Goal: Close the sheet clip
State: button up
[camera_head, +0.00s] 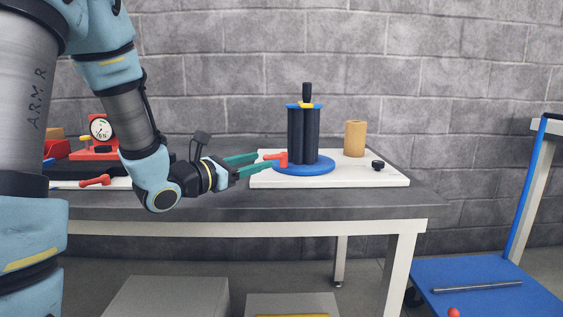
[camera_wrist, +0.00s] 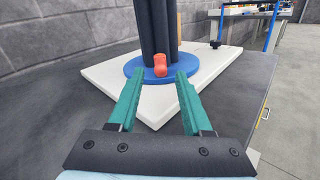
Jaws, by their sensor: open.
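An orange-red lever-like piece (camera_head: 278,158) stands out at the front left of a stand with dark upright columns (camera_head: 304,136) on a round blue base (camera_head: 305,169). It is the likeliest sheet clip, but I cannot tell its position for sure. In the wrist view the orange-red piece (camera_wrist: 160,64) shows end-on, low in front of the columns. My gripper (camera_head: 255,163) is open and empty, with its green fingers pointing at the piece. In the wrist view my gripper (camera_wrist: 160,75) has one fingertip on each side of the piece, which appears just beyond the tips. No contact is visible.
The stand sits on a white board (camera_head: 350,177) on a dark table (camera_head: 240,203). A tan cylinder (camera_head: 355,139) and a black knob (camera_head: 378,165) are right of it. A red device with a gauge (camera_head: 101,128) and a red handle (camera_head: 95,180) are at left. A blue cart (camera_head: 485,287) stands at right.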

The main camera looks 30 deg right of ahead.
aim_at(281, 155)
jog(key=x, duration=0.9)
jog(key=shift+c, duration=0.2)
grip_shut()
